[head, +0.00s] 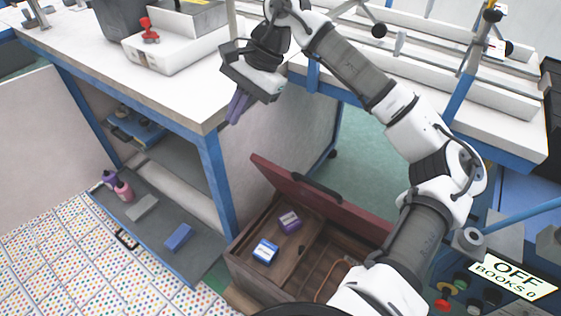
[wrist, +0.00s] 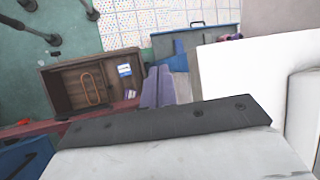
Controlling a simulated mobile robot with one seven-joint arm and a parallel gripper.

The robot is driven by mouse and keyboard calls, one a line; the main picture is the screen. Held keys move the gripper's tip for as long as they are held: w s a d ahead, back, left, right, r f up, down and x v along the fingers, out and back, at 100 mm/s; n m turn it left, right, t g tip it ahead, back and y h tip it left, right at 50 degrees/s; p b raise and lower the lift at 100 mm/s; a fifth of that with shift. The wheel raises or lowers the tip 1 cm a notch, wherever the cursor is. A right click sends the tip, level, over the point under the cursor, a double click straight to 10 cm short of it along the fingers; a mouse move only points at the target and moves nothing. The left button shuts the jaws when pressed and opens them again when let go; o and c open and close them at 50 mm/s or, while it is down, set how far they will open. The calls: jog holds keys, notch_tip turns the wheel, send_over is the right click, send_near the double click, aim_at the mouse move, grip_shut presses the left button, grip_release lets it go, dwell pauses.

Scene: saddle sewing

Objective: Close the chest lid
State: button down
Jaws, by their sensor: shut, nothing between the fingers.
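The wooden chest (head: 262,282) stands open on the floor in the head view, below my arm. Its red lid (head: 322,203) is raised along the back edge, with a dark handle (head: 318,188) on it. Inside are a blue-and-white box (head: 265,252), a purple box (head: 289,221) and a brown looped item (head: 333,281). In the wrist view the chest (wrist: 56,92) is left of my fingers, and the red lid (wrist: 112,112) shows edge-on. My gripper (head: 237,108) is shut and empty, above and behind the lid, apart from it. Its purple fingers also show in the wrist view (wrist: 158,86).
A white-topped bench (head: 165,95) with blue legs stands left of the chest, close to my gripper. A second bench (head: 520,130) with metal rods is at the right. Bottles (head: 123,190) and a blue block (head: 179,237) lie on the left bench's lower shelf.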

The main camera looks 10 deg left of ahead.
jog(key=w+d+m+t+h, duration=0.1)
jog(key=w+d+h, duration=0.15)
jog(key=d, duration=0.55)
jog(key=w+d+t+h, duration=0.15)
jog(key=w+d, duration=0.25)
jog(key=d, duration=0.4)
jog(key=shift+g, duration=0.45)
jog(key=s+f, duration=0.1)
jog(key=f, duration=0.3)
jog(key=s+f, duration=0.2)
jog(key=f, duration=0.2)
jog(key=s+a+f, duration=0.1)
jog(key=f, duration=0.3)
jog(key=shift+s+a+f, duration=0.1)
jog(key=shift+s+f, duration=0.1)
jog(key=shift+f, duration=0.05)
jog(key=shift+s+a+f, duration=0.15)
jog(key=shift+s+f, duration=0.15)
jog(key=shift+s+f+h, duration=0.1)
jog(key=shift+f+h, duration=0.05)
jog(key=shift+h, duration=0.15)
